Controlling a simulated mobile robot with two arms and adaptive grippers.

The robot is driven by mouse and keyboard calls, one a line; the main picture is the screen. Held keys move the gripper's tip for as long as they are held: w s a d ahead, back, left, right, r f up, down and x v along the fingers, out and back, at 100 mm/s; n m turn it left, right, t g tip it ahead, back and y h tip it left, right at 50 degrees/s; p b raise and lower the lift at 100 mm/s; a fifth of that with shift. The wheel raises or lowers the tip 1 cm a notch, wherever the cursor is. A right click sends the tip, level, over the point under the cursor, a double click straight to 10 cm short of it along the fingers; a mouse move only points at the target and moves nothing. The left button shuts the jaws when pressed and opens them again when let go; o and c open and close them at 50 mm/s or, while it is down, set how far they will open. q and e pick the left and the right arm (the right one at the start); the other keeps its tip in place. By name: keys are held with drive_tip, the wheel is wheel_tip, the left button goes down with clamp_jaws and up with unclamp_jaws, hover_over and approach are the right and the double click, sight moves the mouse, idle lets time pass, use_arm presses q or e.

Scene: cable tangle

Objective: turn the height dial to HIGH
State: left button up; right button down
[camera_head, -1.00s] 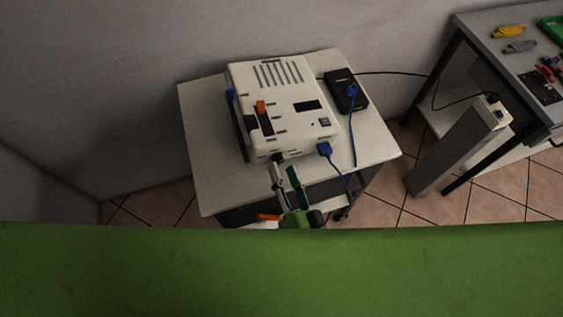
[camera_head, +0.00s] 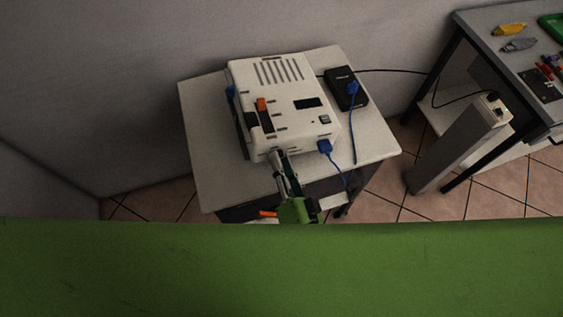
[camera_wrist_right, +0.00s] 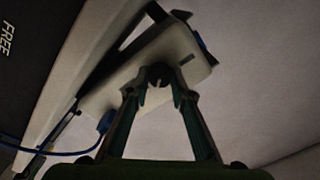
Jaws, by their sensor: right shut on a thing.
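The white machine (camera_head: 285,100) stands on a small white table (camera_head: 210,180). Its dark round dial (camera_wrist_right: 160,75) is on the front face, seen in the right wrist view between my right gripper's fingertips. A light mark shows on the dial, but its setting cannot be read. My right gripper (camera_head: 279,158) is shut on the dial at the front of the machine; in the right wrist view its two green-and-dark fingers (camera_wrist_right: 160,92) close in from both sides. In the head view the gripper hides the dial. My left gripper is not in view.
A blue plug (camera_head: 325,147) with a blue cable sits at the machine's front right. A black box (camera_head: 345,88) with another blue plug lies behind it. A grey bench (camera_head: 470,30) with tools and a grey post (camera_head: 455,145) stand at right.

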drive_tip(key=m+b, duration=0.1)
drive_tip(key=m, duration=0.3)
drive_tip(key=shift+f, duration=0.1)
drive_tip(key=shift+s+m, duration=0.1)
drive_tip(key=shift+m, duration=0.2)
drive_tip(key=shift+f, duration=0.15)
drive_tip(key=c, duration=1.8)
unclamp_jaws()
drive_tip(key=v, duration=1.2)
